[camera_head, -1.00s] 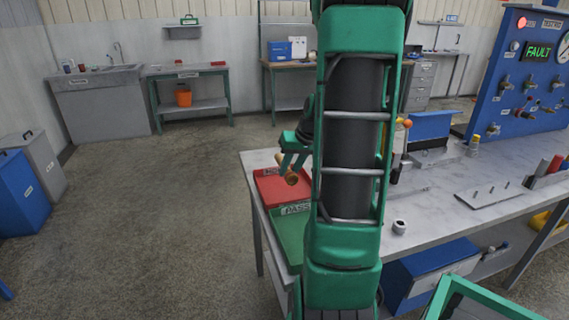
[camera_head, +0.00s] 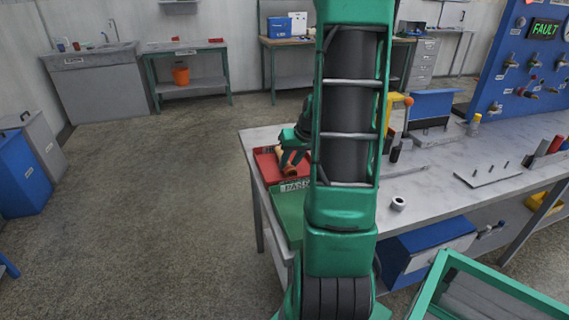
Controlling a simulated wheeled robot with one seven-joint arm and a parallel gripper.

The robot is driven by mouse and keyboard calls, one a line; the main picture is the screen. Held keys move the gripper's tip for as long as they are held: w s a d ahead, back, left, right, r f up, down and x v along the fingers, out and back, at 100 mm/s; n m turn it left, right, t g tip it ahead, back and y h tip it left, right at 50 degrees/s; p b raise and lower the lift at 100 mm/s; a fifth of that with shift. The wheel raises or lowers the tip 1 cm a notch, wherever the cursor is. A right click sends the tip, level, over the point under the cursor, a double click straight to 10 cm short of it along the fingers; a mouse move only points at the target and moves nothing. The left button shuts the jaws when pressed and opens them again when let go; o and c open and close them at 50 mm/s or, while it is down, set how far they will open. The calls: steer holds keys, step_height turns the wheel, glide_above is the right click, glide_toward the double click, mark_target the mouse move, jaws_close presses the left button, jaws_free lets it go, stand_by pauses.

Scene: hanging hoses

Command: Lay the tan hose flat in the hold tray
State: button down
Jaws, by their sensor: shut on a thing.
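My gripper (camera_head: 287,163) is shut on the tan hose (camera_head: 290,170), a short piece with its open end toward me. My own arm hides part of the gripper. The hold tray is the red tray (camera_head: 264,160) at the left end of the workbench. The hose is low over the red tray's right part, close to its near edge. I cannot tell whether the hose touches the tray floor. The tray's right side is hidden behind my arm.
A green tray labelled PASS (camera_head: 288,208) lies right in front of the red tray.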

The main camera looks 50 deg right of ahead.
steer(key=c, duration=1.4)
jaws_free()
steer(key=v, duration=1)
steer(key=shift+r, duration=0.35)
steer(key=shift+s+a, duration=0.1)
steer(key=s+a+g, duration=0.5)
steer(key=s+a, duration=1.1)
steer(key=a, duration=0.5)
steer(key=shift+s+r+y, duration=0.25)
steer(key=shift+r+y, duration=0.05)
